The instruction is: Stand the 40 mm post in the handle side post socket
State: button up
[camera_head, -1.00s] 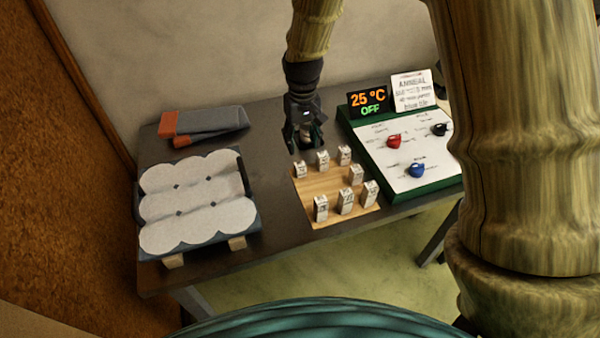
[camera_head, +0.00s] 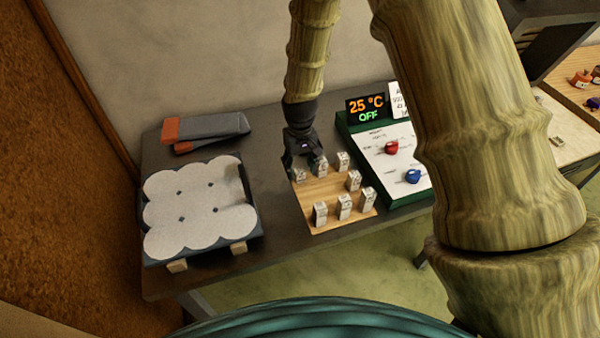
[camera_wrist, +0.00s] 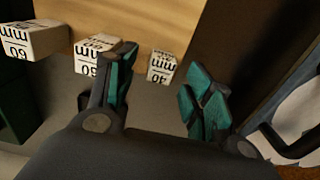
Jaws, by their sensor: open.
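The small white post (camera_wrist: 162,67) that seems to read 40 mm stands at the end of a row on a wooden board. In the head view it is the far left post (camera_head: 299,174), partly beside my gripper. My gripper (camera_wrist: 158,75) is open, with its teal fingers apart on either side of that post in the wrist view. No contact shows. In the head view my gripper (camera_head: 301,162) is low at the board's far left corner. A white scalloped panel (camera_head: 160,212) on a dark base has several dark holes; I cannot tell which is the handle side socket.
Other labelled posts stand close by in the wrist view, one beside the left finger (camera_wrist: 90,52) and one farther left (camera_wrist: 32,38). The wooden board (camera_head: 322,190) has more posts at its front.

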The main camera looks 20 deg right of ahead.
jog(key=shift+f+p, duration=0.4)
jog(key=shift+f, duration=0.95)
jog(key=c, duration=1.1)
